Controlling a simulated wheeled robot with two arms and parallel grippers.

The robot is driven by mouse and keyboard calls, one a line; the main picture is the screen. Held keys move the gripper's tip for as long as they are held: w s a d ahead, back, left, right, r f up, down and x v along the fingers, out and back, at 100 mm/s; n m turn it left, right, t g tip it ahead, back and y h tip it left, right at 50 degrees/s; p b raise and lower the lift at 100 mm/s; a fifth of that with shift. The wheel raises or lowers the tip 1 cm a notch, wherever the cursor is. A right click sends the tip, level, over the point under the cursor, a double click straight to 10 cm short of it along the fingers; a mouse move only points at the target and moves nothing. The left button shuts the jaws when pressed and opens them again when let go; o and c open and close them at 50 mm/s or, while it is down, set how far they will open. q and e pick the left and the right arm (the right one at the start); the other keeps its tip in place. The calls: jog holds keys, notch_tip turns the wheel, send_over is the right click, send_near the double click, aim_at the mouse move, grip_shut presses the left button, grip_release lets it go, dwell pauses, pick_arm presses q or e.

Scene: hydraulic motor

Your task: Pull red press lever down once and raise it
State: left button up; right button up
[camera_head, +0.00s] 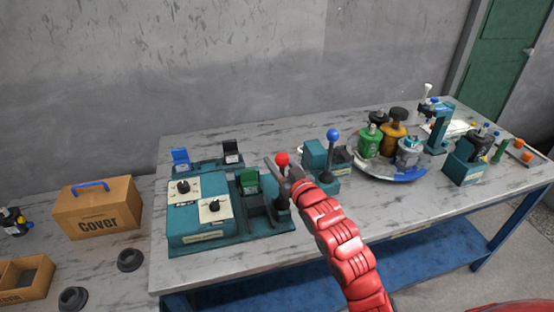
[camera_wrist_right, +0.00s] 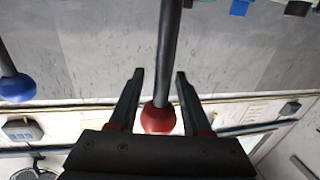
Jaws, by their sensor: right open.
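The red press lever has a red ball knob (camera_head: 282,159) on a dark rod, standing up from the teal press unit (camera_head: 205,240) on the table. My right gripper (camera_head: 284,172) is at the knob, its arm coming in from the lower right. In the right wrist view the red knob (camera_wrist_right: 158,119) and its dark rod lie between the two open fingers (camera_wrist_right: 158,78). A gap shows on both sides of the rod, so the fingers are around it without gripping. The lever's base is partly hidden by my gripper. My left gripper is out of view.
A blue-knobbed lever (camera_head: 333,135) stands just right of my right gripper. A round tray (camera_head: 362,172) with several bottles lies farther right. A cardboard box marked Cover (camera_head: 97,208) sits at the left.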

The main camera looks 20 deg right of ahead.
jog(key=shift+w, duration=0.25)
grip_shut()
